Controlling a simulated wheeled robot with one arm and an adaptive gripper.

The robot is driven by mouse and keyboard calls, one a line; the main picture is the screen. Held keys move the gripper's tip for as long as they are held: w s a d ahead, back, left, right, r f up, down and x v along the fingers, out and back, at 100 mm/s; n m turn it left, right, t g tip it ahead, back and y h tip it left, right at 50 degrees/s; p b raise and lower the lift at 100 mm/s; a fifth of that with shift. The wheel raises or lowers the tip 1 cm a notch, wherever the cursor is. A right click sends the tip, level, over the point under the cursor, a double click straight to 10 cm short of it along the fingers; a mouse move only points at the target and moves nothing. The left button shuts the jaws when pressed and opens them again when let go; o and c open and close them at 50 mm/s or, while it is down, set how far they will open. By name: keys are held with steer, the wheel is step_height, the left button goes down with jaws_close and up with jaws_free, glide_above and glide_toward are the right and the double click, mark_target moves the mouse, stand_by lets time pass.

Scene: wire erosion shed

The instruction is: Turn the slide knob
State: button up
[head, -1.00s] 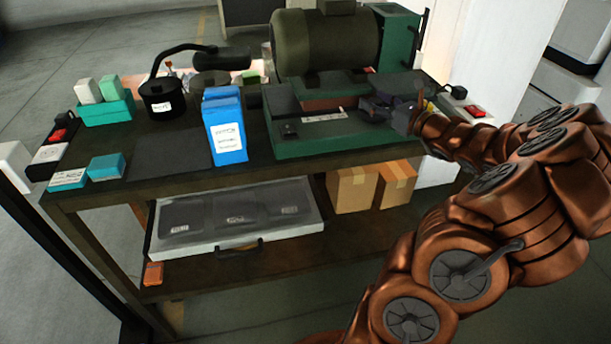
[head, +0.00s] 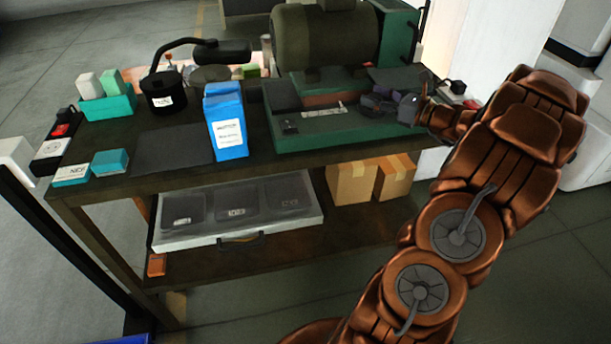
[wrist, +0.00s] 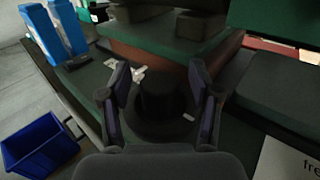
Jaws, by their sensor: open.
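The slide knob (wrist: 157,97), a dark round knob on a wider flange, is on the green machine base (wrist: 245,112). My gripper (wrist: 160,84) is open in the wrist view, with one finger on each side of the knob and visible gaps between. In the head view my gripper (head: 388,103) is at the right end of the green machine (head: 350,137), and the knob cannot be made out behind it.
The bench carries a blue carton (head: 226,122), a black pot (head: 163,96), a teal box (head: 108,107) and a dark mat (head: 172,149). A grey case (head: 190,239) and cardboard boxes (head: 352,182) stand on the lower shelf. A blue bin (wrist: 38,150) is on the floor.

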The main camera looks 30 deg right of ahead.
steer(key=shift+n+g+y, duration=0.3)
steer(key=shift+n+y, duration=0.2)
steer(key=shift+y, duration=0.2)
